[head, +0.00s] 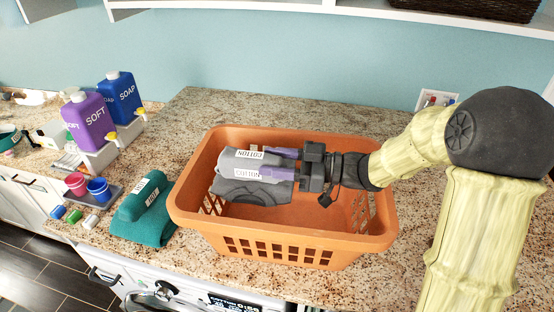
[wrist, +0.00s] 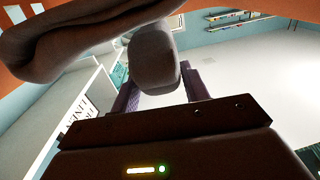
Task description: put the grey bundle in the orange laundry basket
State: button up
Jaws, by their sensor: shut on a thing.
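The grey bundle (head: 231,187), with white "COTTON" labels, lies within the opening of the orange laundry basket (head: 290,246), towards its left side. My gripper (head: 266,164) reaches in from the right, with its purple fingers shut on the bundle. In the wrist view the grey bundle (wrist: 153,62) shows between the fingers, and the orange basket (wrist: 292,10) shows along the top edge. Whether the bundle touches the basket floor is hidden.
A teal bundle (head: 145,212) lies on the counter left of the basket. The counter behind the basket is clear.

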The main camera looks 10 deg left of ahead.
jog(key=shift+s, duration=0.25)
jog(key=o, duration=1.5)
notch_tip(320, 180, up, 10)
jog(key=shift+b, duration=1)
notch_tip(320, 180, up, 12)
jog(key=p, duration=1.1)
